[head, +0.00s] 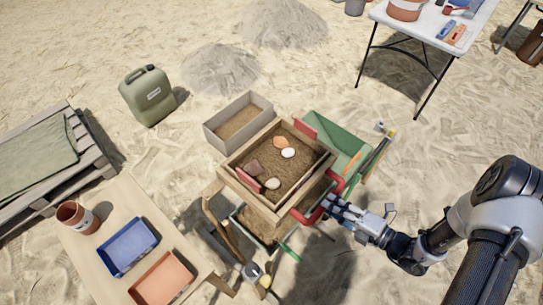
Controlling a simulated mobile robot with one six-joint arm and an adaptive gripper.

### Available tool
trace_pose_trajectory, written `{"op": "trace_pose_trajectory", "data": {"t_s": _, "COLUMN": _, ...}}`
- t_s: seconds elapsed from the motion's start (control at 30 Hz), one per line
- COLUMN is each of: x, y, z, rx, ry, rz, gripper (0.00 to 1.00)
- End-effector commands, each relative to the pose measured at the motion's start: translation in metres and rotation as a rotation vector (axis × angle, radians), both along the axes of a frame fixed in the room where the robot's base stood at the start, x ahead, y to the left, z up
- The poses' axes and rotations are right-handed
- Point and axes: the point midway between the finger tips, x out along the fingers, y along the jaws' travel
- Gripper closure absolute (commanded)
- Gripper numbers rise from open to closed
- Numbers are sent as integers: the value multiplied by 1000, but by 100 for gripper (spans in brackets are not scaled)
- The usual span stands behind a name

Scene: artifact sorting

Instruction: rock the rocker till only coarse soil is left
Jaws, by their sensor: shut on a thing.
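The wooden rocker box (245,171) stands on its frame in the middle of the head view. Brown soil (297,177) covers its bottom, with several lumps on it: an orange one (281,142), a pale one (288,153), another pale one (272,184) and a dark reddish one (254,167). My gripper (330,207) is at the box's right side, shut on the red handle (311,216). The fingers hide part of the handle. Below the box, a tray with soil (262,229) is partly hidden.
A grey box of soil (210,136) stands behind left, a green bin (348,142) behind right. A wooden table (93,254) at front left holds a blue tray (128,244), an orange tray (163,279) and a pot (76,216). A jerrycan (148,97) stands on open sand.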

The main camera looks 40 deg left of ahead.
Motion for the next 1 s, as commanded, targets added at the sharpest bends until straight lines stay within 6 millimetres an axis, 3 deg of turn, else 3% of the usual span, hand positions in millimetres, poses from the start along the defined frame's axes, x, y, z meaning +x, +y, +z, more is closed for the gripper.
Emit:
{"op": "trace_pose_trajectory", "data": {"t_s": 0.6, "x": 6, "y": 31, "z": 2, "rx": 6, "ry": -7, "rz": -6, "gripper": 100}}
{"op": "trace_pose_trajectory", "data": {"t_s": 0.63, "x": 6, "y": 32, "z": 2, "rx": 6, "ry": -7, "rz": -7, "gripper": 81}}
{"op": "trace_pose_trajectory", "data": {"t_s": 0.9, "x": 5, "y": 31, "z": 1, "rx": 5, "ry": -4, "rz": -6, "gripper": 63}}
{"op": "trace_pose_trajectory", "data": {"t_s": 1.0, "x": 5, "y": 31, "z": 1, "rx": 5, "ry": -4, "rz": -5, "gripper": 62}}
